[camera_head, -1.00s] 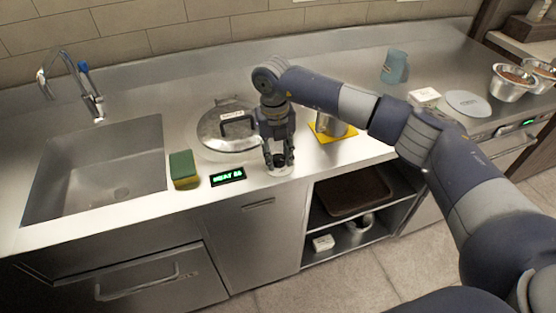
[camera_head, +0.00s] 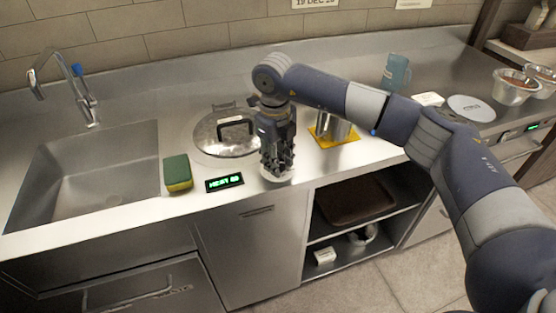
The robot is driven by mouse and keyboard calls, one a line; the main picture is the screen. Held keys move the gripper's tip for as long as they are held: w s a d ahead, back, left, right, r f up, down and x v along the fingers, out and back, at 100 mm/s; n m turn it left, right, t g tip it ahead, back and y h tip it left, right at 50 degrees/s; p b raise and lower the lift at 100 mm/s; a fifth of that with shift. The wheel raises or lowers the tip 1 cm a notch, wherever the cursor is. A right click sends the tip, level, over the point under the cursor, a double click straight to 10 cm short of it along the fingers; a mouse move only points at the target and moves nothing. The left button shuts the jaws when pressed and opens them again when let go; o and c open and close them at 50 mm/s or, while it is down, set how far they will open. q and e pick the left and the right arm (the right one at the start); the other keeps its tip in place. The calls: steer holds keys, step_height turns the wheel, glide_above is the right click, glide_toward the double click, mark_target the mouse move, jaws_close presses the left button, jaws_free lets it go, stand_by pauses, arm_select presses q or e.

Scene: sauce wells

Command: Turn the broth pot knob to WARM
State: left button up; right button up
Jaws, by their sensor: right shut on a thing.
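My right gripper (camera_head: 276,167) points down at the counter's front edge and is shut on the broth pot knob (camera_head: 278,178). The knob's pale round base shows below the fingers; its top and any pointer are hidden by them. Left of it, a black display (camera_head: 225,183) shows green text that looks like HEAT and a number too small to read surely. Behind stands the broth pot's steel lid (camera_head: 210,141) with a black handle, set in the counter. My left gripper is not in view.
A green and yellow sponge (camera_head: 178,173) lies between the sink (camera_head: 85,180) and the display. A steel container (camera_head: 333,124) stands on a yellow mat (camera_head: 345,141) right of my gripper. A blue cup (camera_head: 396,72) is further back. Below is an open shelf with a tray (camera_head: 355,200).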

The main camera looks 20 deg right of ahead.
steer(key=shift+r, duration=0.1)
steer(key=o, duration=1.1)
steer(key=r, duration=1.2)
steer(key=shift+s+a, duration=0.15)
steer(key=shift+a, duration=0.15)
steer(key=shift+f, duration=0.1)
